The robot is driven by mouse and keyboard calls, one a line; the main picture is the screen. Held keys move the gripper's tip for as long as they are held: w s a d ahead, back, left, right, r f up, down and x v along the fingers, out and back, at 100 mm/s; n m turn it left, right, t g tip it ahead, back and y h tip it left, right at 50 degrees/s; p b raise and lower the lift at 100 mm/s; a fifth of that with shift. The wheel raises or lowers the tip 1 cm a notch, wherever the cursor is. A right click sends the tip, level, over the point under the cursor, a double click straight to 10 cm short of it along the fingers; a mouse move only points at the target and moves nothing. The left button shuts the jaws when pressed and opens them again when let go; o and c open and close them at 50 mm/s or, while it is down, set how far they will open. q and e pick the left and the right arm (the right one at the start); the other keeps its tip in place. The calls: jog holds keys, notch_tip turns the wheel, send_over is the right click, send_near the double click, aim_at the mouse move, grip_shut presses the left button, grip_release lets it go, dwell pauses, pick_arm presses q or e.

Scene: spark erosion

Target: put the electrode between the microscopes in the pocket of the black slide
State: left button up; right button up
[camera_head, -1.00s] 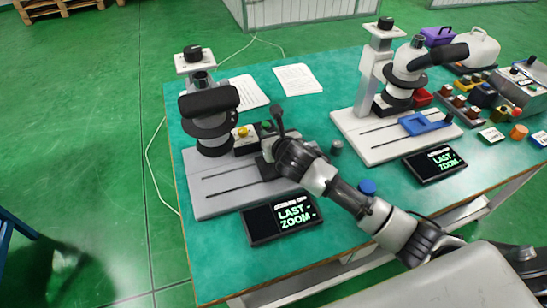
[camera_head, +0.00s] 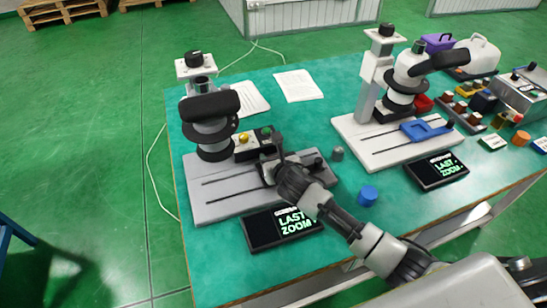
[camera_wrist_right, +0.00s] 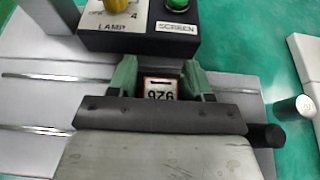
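A small grey cylinder (camera_head: 337,153), which may be the electrode, stands on the table between the microscopes. It also shows at the right of the right wrist view (camera_wrist_right: 295,108). My right gripper (camera_head: 266,168) is low over the base of the left microscope (camera_head: 208,118), where it hides most of the slide. A dark knob (camera_head: 317,162) shows beside it. In the right wrist view, the green-tinted fingers of my right gripper (camera_wrist_right: 162,85) stand apart on both sides of a small tag (camera_wrist_right: 160,90) reading 926. Whether they touch the tagged piece is unclear. My left gripper is not in view.
The right microscope (camera_head: 398,85) has a blue slide (camera_head: 425,130). A blue round piece (camera_head: 368,196) and two dark displays (camera_head: 283,226) (camera_head: 437,171) lie near the front edge. A lamp box (camera_head: 247,147) stands close behind my right gripper. Paper sheets (camera_head: 298,85) lie behind.

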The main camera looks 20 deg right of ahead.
jog(key=shift+o, duration=0.4)
jog(key=shift+r, duration=0.1)
jog(key=v, duration=1.2)
jog(key=shift+p, duration=0.4)
